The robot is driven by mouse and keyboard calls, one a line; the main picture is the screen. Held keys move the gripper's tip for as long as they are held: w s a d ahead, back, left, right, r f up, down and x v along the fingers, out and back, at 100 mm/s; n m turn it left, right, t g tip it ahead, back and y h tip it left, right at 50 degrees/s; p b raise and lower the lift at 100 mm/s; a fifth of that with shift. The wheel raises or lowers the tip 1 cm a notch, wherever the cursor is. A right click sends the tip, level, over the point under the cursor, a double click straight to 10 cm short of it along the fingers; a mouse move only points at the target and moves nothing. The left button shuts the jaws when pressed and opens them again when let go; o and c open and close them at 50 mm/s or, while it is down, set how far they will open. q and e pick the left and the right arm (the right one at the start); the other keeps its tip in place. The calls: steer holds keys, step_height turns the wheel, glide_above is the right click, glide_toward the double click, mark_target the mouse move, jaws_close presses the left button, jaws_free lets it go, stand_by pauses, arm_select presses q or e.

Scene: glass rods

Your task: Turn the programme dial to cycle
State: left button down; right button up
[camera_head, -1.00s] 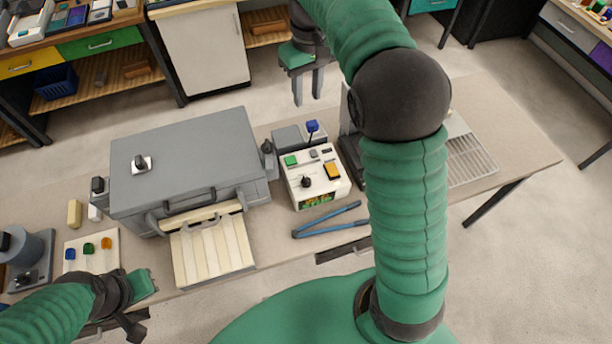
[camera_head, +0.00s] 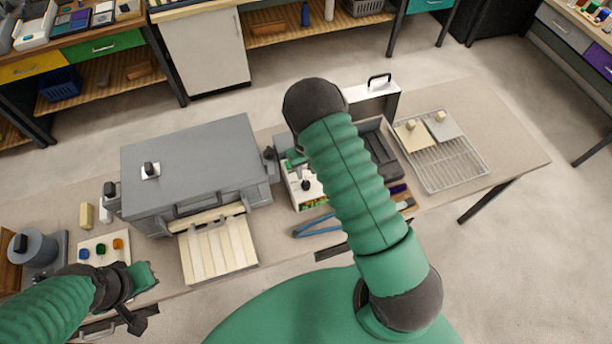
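The white control box (camera_head: 293,190) stands on the table right of the grey kiln-like box. A black dial (camera_head: 305,185) on its top panel shows just left of my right arm; its pointer setting is too small to read. My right gripper (camera_head: 298,164) is over the back of the control box, close to the dial. My arm hides much of the gripper and the box's right side, so its fingers and any contact are unclear. My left gripper (camera_head: 136,300) is low at the left, away from the control box; its finger gap is unclear.
The grey box (camera_head: 195,160) has a black knob (camera_head: 150,170) on a white plate. A slatted cream board (camera_head: 217,250) is before it. Blue tongs (camera_head: 315,226) lie in front of the control box. A wire rack (camera_head: 455,165) with two pads is at the right.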

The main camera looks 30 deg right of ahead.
mark_target(306, 182)
steer(key=f, duration=0.2)
steer(key=f+p, duration=0.1)
steer(key=f, duration=0.3)
steer(key=shift+w+d+f+p, duration=0.1)
steer(key=shift+w+f+p, duration=0.15)
steer(key=shift+f+p, duration=0.1)
steer(key=shift+s+r, duration=0.1)
steer(key=shift+s, duration=0.05)
steer(key=shift+c, duration=0.6)
jaws_close()
